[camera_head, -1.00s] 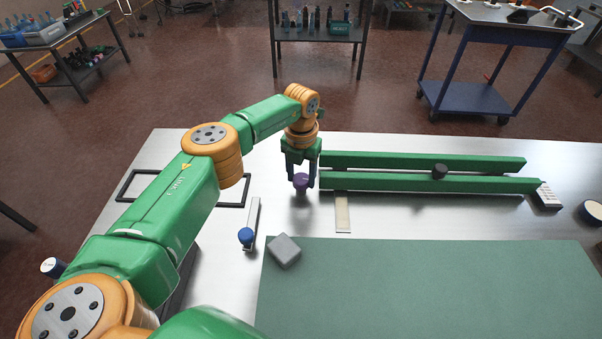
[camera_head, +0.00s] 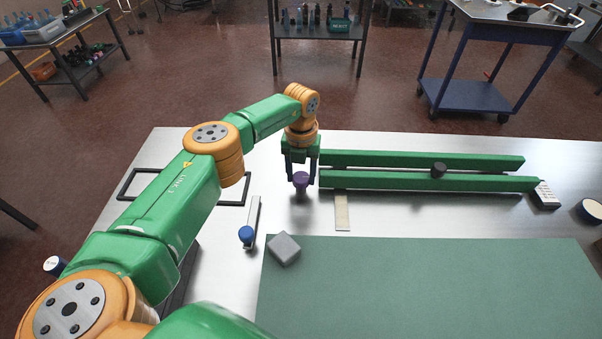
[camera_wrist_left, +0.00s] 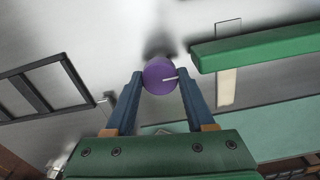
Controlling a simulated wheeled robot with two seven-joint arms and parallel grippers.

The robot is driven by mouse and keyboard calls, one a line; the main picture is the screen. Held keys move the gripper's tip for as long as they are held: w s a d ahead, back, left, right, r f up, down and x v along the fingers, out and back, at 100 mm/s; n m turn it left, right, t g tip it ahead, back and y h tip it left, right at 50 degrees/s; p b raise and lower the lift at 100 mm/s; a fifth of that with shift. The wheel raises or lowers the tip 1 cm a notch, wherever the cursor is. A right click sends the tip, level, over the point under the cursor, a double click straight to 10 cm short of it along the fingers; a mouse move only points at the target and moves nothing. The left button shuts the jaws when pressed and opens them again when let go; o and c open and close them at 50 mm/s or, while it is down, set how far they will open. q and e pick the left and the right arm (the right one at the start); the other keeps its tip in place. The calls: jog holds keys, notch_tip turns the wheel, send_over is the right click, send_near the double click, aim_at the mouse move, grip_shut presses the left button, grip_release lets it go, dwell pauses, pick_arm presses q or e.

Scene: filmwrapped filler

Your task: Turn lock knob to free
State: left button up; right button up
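A purple lock knob (camera_head: 301,179) stands up from the metal table, left of the two green bars. In the left wrist view the fingers of my left gripper (camera_wrist_left: 160,80) look slightly apart from the knob, with very narrow gaps; contact is hard to judge. My right gripper is not in view.
Two green bars (camera_head: 430,182) with a black knob (camera_head: 438,170) lie just right of the gripper. A blue-ended lever (camera_head: 246,233), a grey block (camera_head: 284,249), a beige strip (camera_head: 342,211) and a black frame (camera_head: 140,198) are nearby. The green mat (camera_head: 430,290) is clear otherwise.

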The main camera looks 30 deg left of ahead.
pick_arm(q)
jog(key=o, duration=0.4)
